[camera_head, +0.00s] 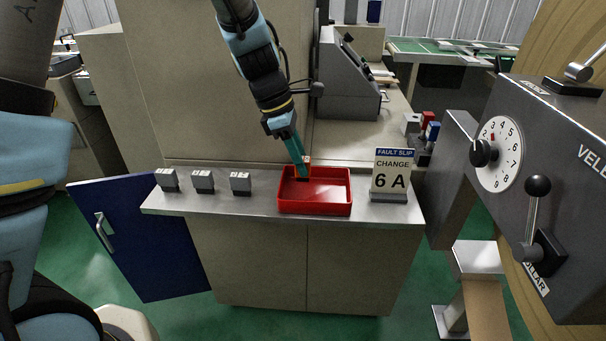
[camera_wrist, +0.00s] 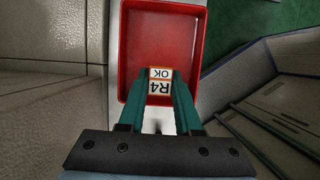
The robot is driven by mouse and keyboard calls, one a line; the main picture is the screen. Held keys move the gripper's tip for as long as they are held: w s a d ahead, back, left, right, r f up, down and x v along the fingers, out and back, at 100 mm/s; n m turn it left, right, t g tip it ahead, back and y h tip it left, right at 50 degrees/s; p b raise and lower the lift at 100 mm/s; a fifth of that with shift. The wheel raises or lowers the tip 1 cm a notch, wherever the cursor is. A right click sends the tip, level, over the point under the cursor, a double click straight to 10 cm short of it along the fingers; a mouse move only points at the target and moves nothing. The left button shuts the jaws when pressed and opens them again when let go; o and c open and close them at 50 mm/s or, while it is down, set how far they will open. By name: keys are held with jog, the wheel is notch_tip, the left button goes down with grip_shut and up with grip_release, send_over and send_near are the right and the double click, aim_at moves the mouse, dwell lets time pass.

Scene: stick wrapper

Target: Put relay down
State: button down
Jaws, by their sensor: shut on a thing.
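My gripper (camera_head: 303,174) comes down over the back left part of a red tray (camera_head: 315,208) on the steel counter. In the wrist view its two teal fingers (camera_wrist: 159,100) are shut on a small relay (camera_wrist: 160,87). The relay has a white label edged in orange, reading "R4" and "OK". In the head view only a bit of the relay (camera_head: 307,160) shows beside the fingertips. The red tray also shows in the wrist view (camera_wrist: 124,50), and its visible floor is bare. I cannot tell whether the relay touches the tray.
Several small grey blocks (camera_head: 203,181) stand in a row left of the tray. A sign (camera_head: 391,175) reading "FAULT SLIP CHANGE 6 A" stands to its right. A tall panel (camera_head: 210,90) rises behind the counter. A grey dial machine (camera_head: 545,190) is at the right.

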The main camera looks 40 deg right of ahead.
notch_tip(320, 180, down, 4)
jog(key=shift+f, duration=0.1)
jog(key=c, duration=0.6)
grip_release()
jog(key=v, duration=1.2)
jog(key=w+a+f+m+t+y, duration=0.1)
jog(key=w+a+m, duration=0.15)
jog(key=a, duration=0.65)
jog(key=w+a+f+m+t, duration=0.15)
jog(key=w+a, duration=0.25)
jog(key=a, duration=0.6)
jog(key=s+a+f+m+t+y, duration=0.1)
jog(key=a+m, duration=0.2)
jog(key=a, duration=0.5)
jog(key=s+a+m, duration=0.2)
jog(key=a+m, duration=0.2)
jog(key=a, duration=0.5)
jog(key=shift+a+f+t+y, duration=0.2)
jog(key=shift+f+t+y, duration=0.15)
jog(key=shift+f+y, duration=0.05)
